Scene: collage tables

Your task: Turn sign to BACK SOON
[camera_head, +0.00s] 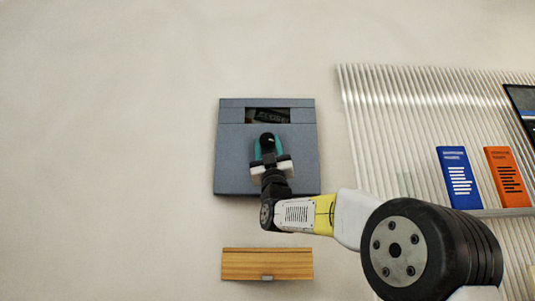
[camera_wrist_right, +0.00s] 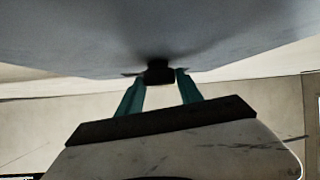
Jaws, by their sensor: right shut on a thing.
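The sign is a blue-grey square box (camera_head: 232,155) on the wall in the head view. A dark window (camera_head: 269,115) near its top shows part of a tilted word that looks like "CLOSE", too small to read surely. My right gripper (camera_head: 268,148) is at the middle of the box, below the window. In the right wrist view, its teal fingers (camera_wrist_right: 160,90) are shut on a dark knob (camera_wrist_right: 159,72) that sticks out from the box's face (camera_wrist_right: 70,35). In the head view the gripper hides the knob. My left gripper is in neither view.
A wooden ledge (camera_head: 267,264) is on the wall below the sign. To the right is a ribbed panel (camera_head: 390,120) with a shelf (camera_head: 500,212) bearing a blue book (camera_head: 457,178) and an orange book (camera_head: 508,177). The wall left of the sign is bare.

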